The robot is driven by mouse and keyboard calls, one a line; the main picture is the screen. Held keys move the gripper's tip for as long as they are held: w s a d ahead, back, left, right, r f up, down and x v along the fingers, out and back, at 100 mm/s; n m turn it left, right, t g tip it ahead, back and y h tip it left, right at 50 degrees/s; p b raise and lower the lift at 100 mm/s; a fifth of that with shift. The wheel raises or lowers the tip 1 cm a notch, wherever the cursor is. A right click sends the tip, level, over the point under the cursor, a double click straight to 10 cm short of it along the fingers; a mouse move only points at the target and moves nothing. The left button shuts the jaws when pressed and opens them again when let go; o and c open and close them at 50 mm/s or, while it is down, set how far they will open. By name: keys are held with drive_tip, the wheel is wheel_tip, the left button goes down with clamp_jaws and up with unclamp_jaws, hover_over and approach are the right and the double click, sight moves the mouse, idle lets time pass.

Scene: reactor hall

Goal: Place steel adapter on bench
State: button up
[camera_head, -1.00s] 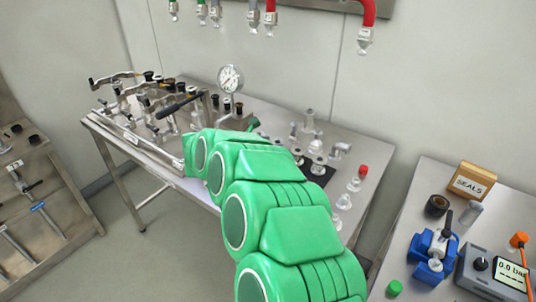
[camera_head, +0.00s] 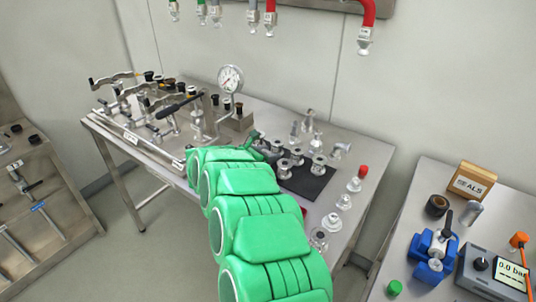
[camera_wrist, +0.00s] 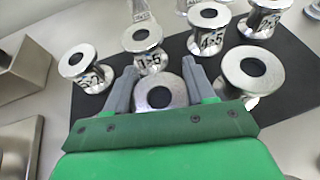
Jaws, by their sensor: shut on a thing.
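My gripper (camera_wrist: 158,88) is shut on a steel adapter (camera_wrist: 161,92), a spool-shaped piece with a round bore, held upright between the two grey fingers. Its lower part is hidden by my gripper, and I cannot tell whether it touches the surface below. In the head view my gripper (camera_head: 256,141) is over the steel bench (camera_head: 268,118), at the left end of the black mat (camera_head: 312,186); the held adapter cannot be made out there. Other steel adapters with engraved marks stand close around it in the wrist view, one at the right (camera_wrist: 252,72), another ahead (camera_wrist: 143,40).
A rack of valves and levers (camera_head: 150,105) and a pressure gauge (camera_head: 230,79) stand at the bench's left and back. Fittings, one with a red cap (camera_head: 363,171), line its right side. A second table at right holds a seals box (camera_head: 472,181) and blue vise (camera_head: 430,250).

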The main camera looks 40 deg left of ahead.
drive_tip(key=shift+f, duration=0.1)
drive_tip(key=o, duration=1.2)
drive_tip(key=shift+s+r, duration=0.15)
drive_tip(key=shift+r, duration=0.05)
drive_tip(key=v, duration=1.1)
drive_tip(key=shift+s+r, duration=0.1)
drive_tip(key=shift+s, duration=0.2)
